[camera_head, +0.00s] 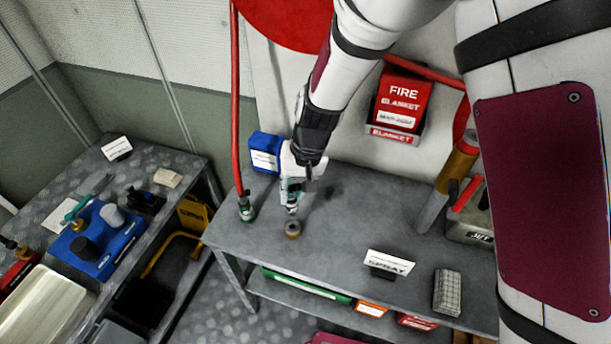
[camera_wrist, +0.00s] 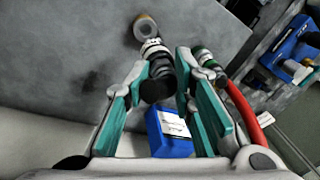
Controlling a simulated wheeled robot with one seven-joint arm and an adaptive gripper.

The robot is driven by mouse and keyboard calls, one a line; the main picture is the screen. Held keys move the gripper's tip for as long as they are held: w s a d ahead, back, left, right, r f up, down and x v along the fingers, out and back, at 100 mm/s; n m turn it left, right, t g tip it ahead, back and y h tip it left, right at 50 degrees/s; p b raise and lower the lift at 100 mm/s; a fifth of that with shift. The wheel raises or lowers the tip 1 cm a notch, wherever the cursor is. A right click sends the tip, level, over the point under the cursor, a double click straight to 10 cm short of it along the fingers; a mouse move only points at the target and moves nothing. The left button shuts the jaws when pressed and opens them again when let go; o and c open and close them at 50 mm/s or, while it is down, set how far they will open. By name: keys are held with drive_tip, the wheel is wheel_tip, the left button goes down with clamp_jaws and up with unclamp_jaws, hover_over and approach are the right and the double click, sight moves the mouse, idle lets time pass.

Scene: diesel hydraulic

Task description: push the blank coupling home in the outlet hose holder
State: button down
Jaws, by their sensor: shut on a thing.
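My gripper (camera_head: 291,190) points down over the grey bench; its teal fingers also show in the wrist view (camera_wrist: 162,66). They are shut on a dark, cylindrical coupling with a pale collar (camera_wrist: 153,50), which I take for the blank coupling. Its lower end (camera_head: 292,209) points at a round tan ring with a dark centre (camera_head: 293,231) on the bench, perhaps the holder. The coupling end overlaps the ring's edge in the wrist view (camera_wrist: 146,27). I cannot tell whether they touch. A green-banded coupling (camera_head: 246,208) on a red hose (camera_head: 236,110) stands to the left.
A blue box (camera_head: 265,151) stands close behind my gripper. A SPRAY sign (camera_head: 389,264) and a grey gridded block (camera_head: 447,292) are on the bench to the right. The bench between ring and sign is clear. A side bench (camera_head: 180,158) holds a blue case (camera_head: 100,262).

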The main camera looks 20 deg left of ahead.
sight(295, 210)
idle(0.4)
drive_tip(key=shift+d+b+x, duration=0.2)
drive_tip(key=shift+b+x, duration=0.15)
drive_tip(key=shift+x, duration=0.5)
drive_tip(key=shift+d+b+x, duration=0.15)
drive_tip(key=shift+b+x, duration=0.2)
drive_tip(key=shift+x, duration=0.5)
drive_tip(key=shift+d+b+x, duration=0.2)
drive_tip(key=shift+b+x, duration=0.15)
drive_tip(key=shift+x, duration=0.5)
drive_tip(key=shift+d+b+x, duration=0.15)
drive_tip(key=shift+b+x, duration=0.15)
drive_tip(key=shift+x, duration=0.45)
drive_tip(key=shift+d+b+x, duration=0.15)
drive_tip(key=shift+b+x, duration=0.1)
drive_tip(key=shift+x, duration=0.5)
drive_tip(key=shift+f, duration=0.1)
drive_tip(key=c, duration=1.3)
unclamp_jaws()
drive_tip(key=v, duration=1.2)
drive_tip(key=shift+d, duration=0.15)
